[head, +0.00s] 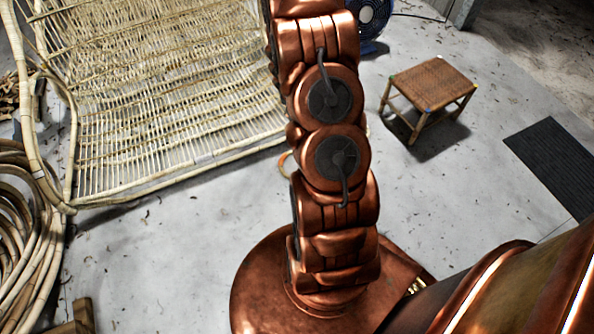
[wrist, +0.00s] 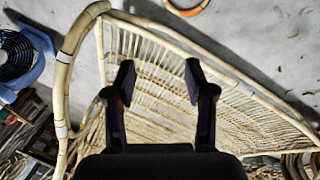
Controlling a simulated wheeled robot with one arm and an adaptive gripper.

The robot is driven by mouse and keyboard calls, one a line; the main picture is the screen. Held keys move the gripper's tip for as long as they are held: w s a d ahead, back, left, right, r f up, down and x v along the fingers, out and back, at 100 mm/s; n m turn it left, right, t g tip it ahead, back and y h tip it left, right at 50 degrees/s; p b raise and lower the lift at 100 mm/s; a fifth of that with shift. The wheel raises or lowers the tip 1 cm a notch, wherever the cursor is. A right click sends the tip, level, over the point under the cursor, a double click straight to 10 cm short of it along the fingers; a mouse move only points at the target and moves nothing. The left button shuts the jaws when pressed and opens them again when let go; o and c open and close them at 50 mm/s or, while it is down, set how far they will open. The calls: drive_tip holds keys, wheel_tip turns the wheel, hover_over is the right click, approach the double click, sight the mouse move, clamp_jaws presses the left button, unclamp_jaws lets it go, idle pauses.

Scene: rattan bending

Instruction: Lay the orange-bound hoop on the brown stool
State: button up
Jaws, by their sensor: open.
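The brown stool (head: 432,80) has a woven top and pale legs, and stands upright on the floor right of my arm in the head view. Its top is bare. A small part of the orange-bound hoop (head: 284,162) shows at the left edge of my arm; the rest is hidden behind the arm. In the wrist view the hoop (wrist: 188,9) is cut off by the top edge, with orange binding on a pale ring. My gripper (wrist: 159,81) is open and empty, over the rattan panel, apart from the hoop. The head view does not show its fingers.
A large rattan panel (head: 180,90) fills the upper left. Rattan coils (head: 30,245) lie at the left edge. A blue fan (head: 372,18) stands behind my arm. A dark mat (head: 556,162) lies at right. Grey floor between hoop and stool is partly hidden by my arm.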

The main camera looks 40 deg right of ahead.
drive_tip(key=s+f+y+b, duration=0.1)
drive_tip(key=f+b, duration=0.2)
drive_tip(key=f, duration=0.8)
drive_tip(key=s+a+f+t+y+b, duration=0.1)
drive_tip(key=f+b, duration=0.3)
drive_tip(key=f, duration=0.8)
drive_tip(key=s+a+f+n+t+y+b, duration=0.1)
drive_tip(key=f+y+b, duration=0.1)
drive_tip(key=f, duration=0.9)
drive_tip(key=shift+a+f+b, duration=0.2)
drive_tip(key=shift+f+b, duration=0.05)
drive_tip(key=shift+b, duration=0.65)
drive_tip(key=shift+w+b+x, duration=0.25)
drive_tip(key=shift+b+x, duration=0.65)
drive_tip(key=shift+x, duration=1.05)
drive_tip(key=shift+w+b+x, duration=0.2)
drive_tip(key=shift+b+x, duration=0.65)
drive_tip(key=shift+x, duration=1.05)
drive_tip(key=shift+a+r, duration=0.15)
drive_tip(key=shift+r, duration=0.05)
clamp_jaws()
